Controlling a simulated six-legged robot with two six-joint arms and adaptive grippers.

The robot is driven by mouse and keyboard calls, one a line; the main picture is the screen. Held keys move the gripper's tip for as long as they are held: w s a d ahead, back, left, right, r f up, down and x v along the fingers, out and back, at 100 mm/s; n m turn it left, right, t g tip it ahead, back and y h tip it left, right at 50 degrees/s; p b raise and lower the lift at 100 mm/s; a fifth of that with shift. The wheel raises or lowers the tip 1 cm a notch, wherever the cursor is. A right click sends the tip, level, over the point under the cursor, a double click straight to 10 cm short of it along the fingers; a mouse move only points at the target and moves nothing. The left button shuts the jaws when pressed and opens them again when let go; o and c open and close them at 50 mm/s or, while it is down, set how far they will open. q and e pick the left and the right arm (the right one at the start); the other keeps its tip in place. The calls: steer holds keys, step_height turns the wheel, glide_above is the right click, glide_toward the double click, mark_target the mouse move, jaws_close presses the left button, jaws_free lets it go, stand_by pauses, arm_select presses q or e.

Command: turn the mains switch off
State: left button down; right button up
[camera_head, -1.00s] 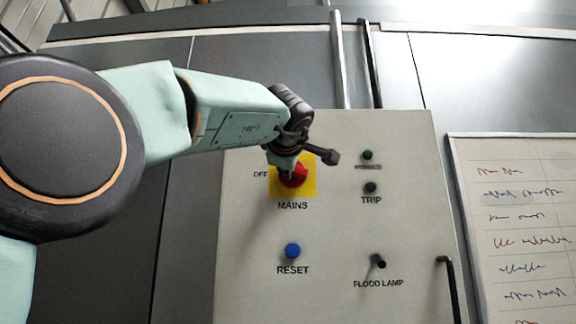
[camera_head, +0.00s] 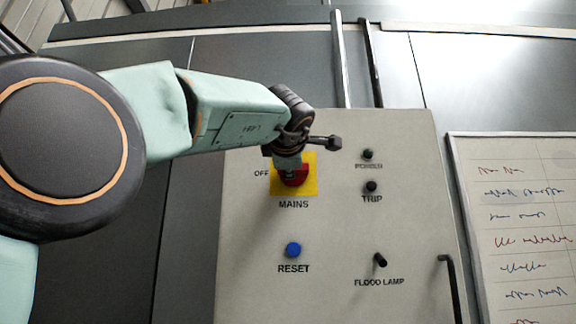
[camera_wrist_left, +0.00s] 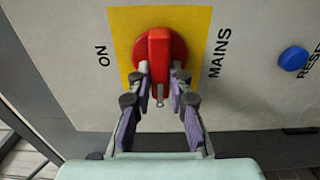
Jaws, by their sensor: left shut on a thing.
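The mains switch is a red rotary knob (camera_head: 294,178) on a yellow plate (camera_head: 309,187), at the upper left of the grey panel. My left gripper (camera_head: 290,168) is at the knob and hides its upper part. In the left wrist view, the fingers (camera_wrist_left: 160,86) are shut on the raised red handle (camera_wrist_left: 158,48), one on each side. The handle lies along the panel's horizontal, in line with the OFF label (camera_head: 261,173) and not with the ON label (camera_wrist_left: 103,55). The power lamp (camera_head: 367,155) is dark. My right gripper is not in view.
The panel (camera_head: 335,225) also carries a black trip lamp (camera_head: 371,187), a blue reset button (camera_head: 293,250) and a black flood lamp toggle (camera_head: 380,260). A black handle (camera_head: 450,285) is at its right edge. A whiteboard (camera_head: 515,230) hangs to the right.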

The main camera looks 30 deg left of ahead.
arm_select(q)
steer(key=shift+r, duration=0.1)
steer(key=c, duration=1.5)
jaws_free()
steer(key=shift+c, duration=0.2)
steer(key=o, duration=0.3)
steer(key=shift+w, duration=0.35)
steer(key=shift+s, duration=0.15)
